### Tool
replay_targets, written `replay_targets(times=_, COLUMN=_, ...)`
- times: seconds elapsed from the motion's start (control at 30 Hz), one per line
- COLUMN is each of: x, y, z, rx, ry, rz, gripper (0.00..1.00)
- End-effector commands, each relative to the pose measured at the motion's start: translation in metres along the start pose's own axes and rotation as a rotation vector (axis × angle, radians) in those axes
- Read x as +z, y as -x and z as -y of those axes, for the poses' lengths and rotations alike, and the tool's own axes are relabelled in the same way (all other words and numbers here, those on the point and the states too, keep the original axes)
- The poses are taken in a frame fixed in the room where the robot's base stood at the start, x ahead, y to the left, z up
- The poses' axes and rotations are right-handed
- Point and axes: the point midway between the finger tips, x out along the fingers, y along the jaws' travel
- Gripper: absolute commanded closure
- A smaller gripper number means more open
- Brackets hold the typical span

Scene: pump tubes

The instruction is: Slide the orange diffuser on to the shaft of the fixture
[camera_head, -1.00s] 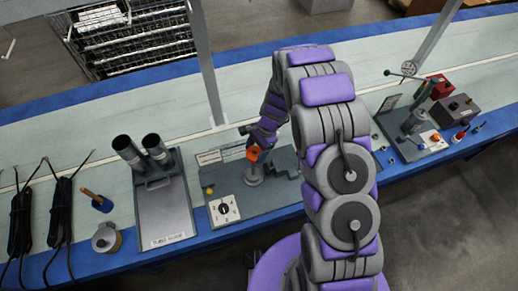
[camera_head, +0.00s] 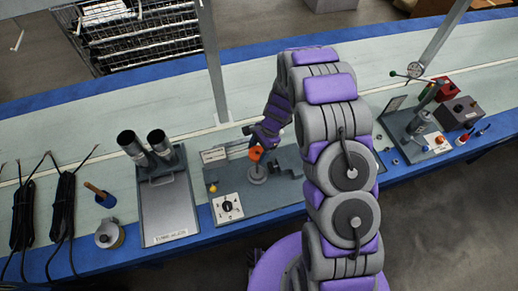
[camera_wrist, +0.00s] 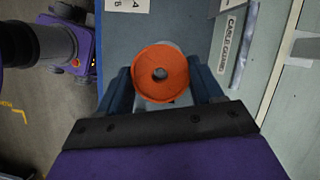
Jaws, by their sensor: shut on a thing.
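The orange diffuser (camera_head: 256,153) is a round disc with a hole in its middle. It also shows in the wrist view (camera_wrist: 160,73), held between the two fingers. My gripper (camera_wrist: 165,88) is shut on it; in the head view my gripper (camera_head: 259,146) is above the fixture (camera_head: 232,187), a grey plate on the bench. The fixture's round grey base (camera_head: 258,175) lies just below the diffuser. The shaft cannot be made out clearly; the diffuser and gripper cover that spot. I cannot tell whether the diffuser touches the shaft.
A dial (camera_head: 228,207) and a yellow knob (camera_head: 212,188) sit on the fixture's left part. A grey stand with two dark cylinders (camera_head: 158,142) is to the left. A gauge stand (camera_head: 416,118) and tools are to the right. Black cables (camera_head: 62,210) lie far left.

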Motion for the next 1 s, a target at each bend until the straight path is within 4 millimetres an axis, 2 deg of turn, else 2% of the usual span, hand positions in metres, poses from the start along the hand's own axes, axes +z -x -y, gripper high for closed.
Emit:
replay_targets(times=0.2, x=-0.004, y=-0.004, z=-0.002, rx=-0.001, ry=0.000, rz=0.003, gripper=0.64)
replay_targets(times=0.67, x=0.000, y=0.007, z=-0.002, rx=0.000, ry=0.000, rz=0.001, gripper=0.64)
replay_targets(times=1.0, x=0.002, y=0.006, z=0.000, rx=0.001, ry=-0.001, rz=0.000, gripper=0.64)
